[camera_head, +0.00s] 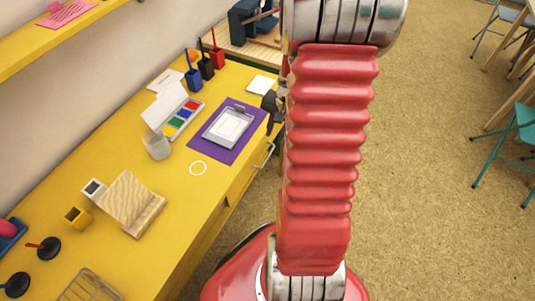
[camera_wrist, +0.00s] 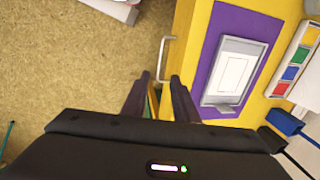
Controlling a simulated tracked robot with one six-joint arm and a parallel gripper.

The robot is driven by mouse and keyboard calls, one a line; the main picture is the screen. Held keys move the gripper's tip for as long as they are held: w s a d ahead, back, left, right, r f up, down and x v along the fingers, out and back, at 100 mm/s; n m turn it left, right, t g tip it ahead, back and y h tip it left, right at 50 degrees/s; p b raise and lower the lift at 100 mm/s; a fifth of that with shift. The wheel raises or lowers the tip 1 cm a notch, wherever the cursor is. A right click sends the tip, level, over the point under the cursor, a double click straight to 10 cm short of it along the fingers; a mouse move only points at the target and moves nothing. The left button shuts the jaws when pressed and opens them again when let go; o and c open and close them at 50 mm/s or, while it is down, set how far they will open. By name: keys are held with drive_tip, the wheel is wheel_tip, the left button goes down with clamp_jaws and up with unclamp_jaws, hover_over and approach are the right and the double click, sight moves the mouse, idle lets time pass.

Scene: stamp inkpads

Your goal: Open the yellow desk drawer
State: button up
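The yellow desk drawer (camera_head: 241,183) is in the front of the yellow desk, left of my red arm in the head view. It looks shut. Its pale bar handle (camera_head: 264,157) sticks out from the front; the handle also shows in the wrist view (camera_wrist: 161,58). My gripper (camera_wrist: 160,78) is open and empty in the wrist view, with its two dark fingers apart. The handle lies just beyond the fingertips, roughly in line with the gap. In the head view my gripper (camera_head: 271,107) is dark and partly hidden behind my arm.
On the yellow desk (camera_head: 185,213) are a purple mat (camera_head: 211,140) with a clipboard (camera_head: 229,126), a paint set (camera_head: 181,120) and a wooden block (camera_head: 131,202). Chairs (camera_head: 518,128) stand at the right. The brown floor (camera_head: 425,215) beside the desk is clear.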

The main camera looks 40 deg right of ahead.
drive_tip(key=shift+f, duration=0.15)
wheel_tip(320, 180, down, 13)
drive_tip(key=w, duration=0.2)
drive_tip(key=shift+w+a+f, duration=0.15)
drive_tip(key=shift+w+a, duration=0.05)
drive_tip(key=shift+a, duration=0.25)
idle(0.4)
clamp_jaws()
idle(1.2)
